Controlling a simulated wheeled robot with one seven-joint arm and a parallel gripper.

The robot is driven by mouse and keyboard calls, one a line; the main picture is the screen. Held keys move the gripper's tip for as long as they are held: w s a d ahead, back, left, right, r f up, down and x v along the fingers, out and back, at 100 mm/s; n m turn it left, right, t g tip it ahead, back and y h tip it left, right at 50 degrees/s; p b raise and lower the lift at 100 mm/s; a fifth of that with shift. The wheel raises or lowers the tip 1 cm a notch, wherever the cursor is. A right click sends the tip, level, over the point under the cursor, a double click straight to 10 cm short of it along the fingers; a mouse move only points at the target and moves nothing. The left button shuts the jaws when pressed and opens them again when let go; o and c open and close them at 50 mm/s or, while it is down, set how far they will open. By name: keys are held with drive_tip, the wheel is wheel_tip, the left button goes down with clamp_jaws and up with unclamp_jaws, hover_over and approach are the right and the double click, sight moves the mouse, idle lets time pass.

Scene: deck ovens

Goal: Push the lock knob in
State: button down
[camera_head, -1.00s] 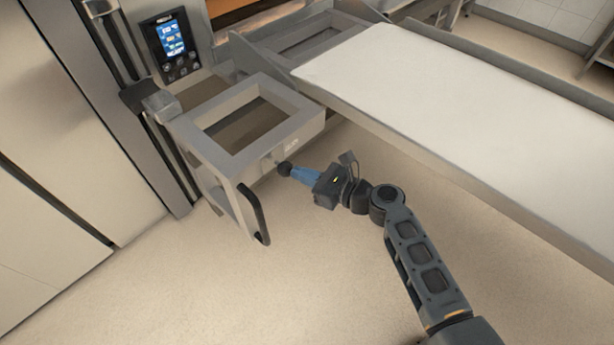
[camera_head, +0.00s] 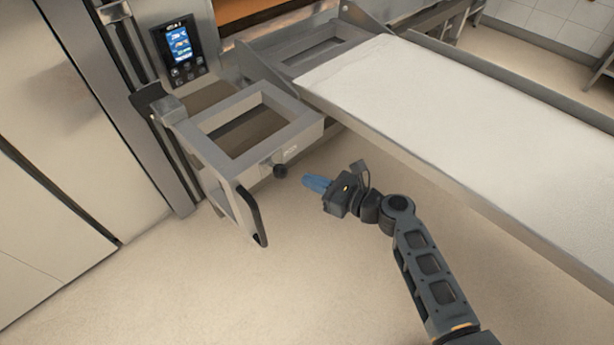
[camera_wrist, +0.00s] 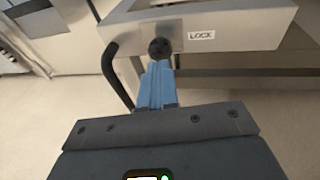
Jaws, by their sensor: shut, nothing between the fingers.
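The lock knob (camera_head: 280,171) is a small black ball on the front side of a grey metal frame (camera_head: 215,130). In the wrist view the knob (camera_wrist: 159,47) sits left of a white label reading LOCK (camera_wrist: 201,35). My gripper (camera_head: 306,181) has blue fingers, shut and empty. In the head view it is to the right of the knob, with a small gap between them. In the wrist view the fingertips (camera_wrist: 158,66) point at the knob and appear just below it. How far the knob stands out from the frame is hard to tell.
A black curved handle (camera_head: 255,217) hangs at the frame's left front. A long white-topped loader table (camera_head: 460,120) stands to the right. A control panel with a screen (camera_head: 180,45) is behind. The floor in front (camera_head: 200,280) is clear.

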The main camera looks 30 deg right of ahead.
drive_tip(key=v, duration=0.8)
drive_tip(key=s+a+f+n+g+h+p, duration=0.2)
drive_tip(key=s+n+h, duration=0.4)
drive_tip(key=s+n, duration=1.05)
drive_tip(key=s+a+r+n+t, duration=0.1)
drive_tip(key=s+r+n, duration=0.6)
drive_tip(key=s+r, duration=0.2)
drive_tip(key=s+a+r+n+t+h+p, duration=0.1)
drive_tip(key=s+r+n, duration=0.5)
drive_tip(key=r, duration=0.8)
drive_tip(key=s+t, duration=0.1)
drive_tip(key=s, duration=0.2)
drive_tip(key=shift+a+n+h, duration=0.25)
drive_tip(key=shift+n+h, duration=0.05)
drive_tip(key=shift+n, duration=0.05)
